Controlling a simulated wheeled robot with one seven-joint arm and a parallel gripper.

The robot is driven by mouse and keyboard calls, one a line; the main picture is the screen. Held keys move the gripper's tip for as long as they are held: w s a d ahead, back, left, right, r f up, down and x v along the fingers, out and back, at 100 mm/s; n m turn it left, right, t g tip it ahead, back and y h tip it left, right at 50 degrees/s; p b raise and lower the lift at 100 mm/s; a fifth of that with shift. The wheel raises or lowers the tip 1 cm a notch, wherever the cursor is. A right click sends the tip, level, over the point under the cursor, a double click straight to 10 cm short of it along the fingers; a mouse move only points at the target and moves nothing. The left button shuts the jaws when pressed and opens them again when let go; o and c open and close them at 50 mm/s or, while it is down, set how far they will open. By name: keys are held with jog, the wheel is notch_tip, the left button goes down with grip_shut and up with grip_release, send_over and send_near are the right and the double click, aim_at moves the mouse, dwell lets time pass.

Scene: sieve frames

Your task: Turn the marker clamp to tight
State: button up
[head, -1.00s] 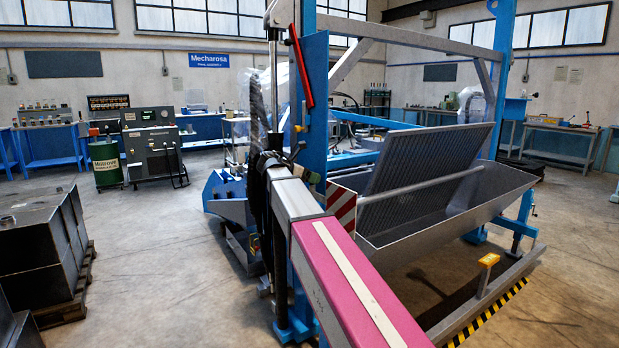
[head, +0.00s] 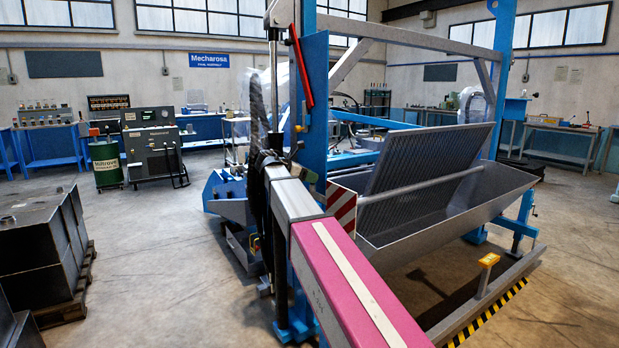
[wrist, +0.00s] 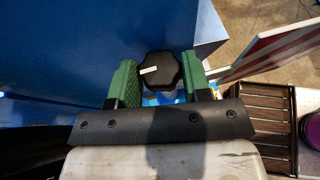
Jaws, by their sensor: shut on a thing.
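The marker clamp shows in the wrist view as a black lobed knob (wrist: 162,72) with a white pointer line. The line points to the left and slightly down in the picture. My gripper (wrist: 160,84) has its two green-padded fingers on either side of the knob and is shut on it. The knob sits close to a blue panel (wrist: 60,50). Its mounting and any scale marks are hidden.
In the wrist view a red and white striped board (wrist: 265,48) stands close on the right, above a brown slatted surface (wrist: 257,118). In the head view the grey hopper (head: 450,205) is open at the right, and black boxes (head: 40,240) stand on a pallet at the left.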

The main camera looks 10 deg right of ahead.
jog(key=o, duration=0.9)
jog(key=shift+o, duration=0.2)
jog(key=shift+a, duration=0.1)
jog(key=v, duration=1)
jog(key=shift+a, duration=0.35)
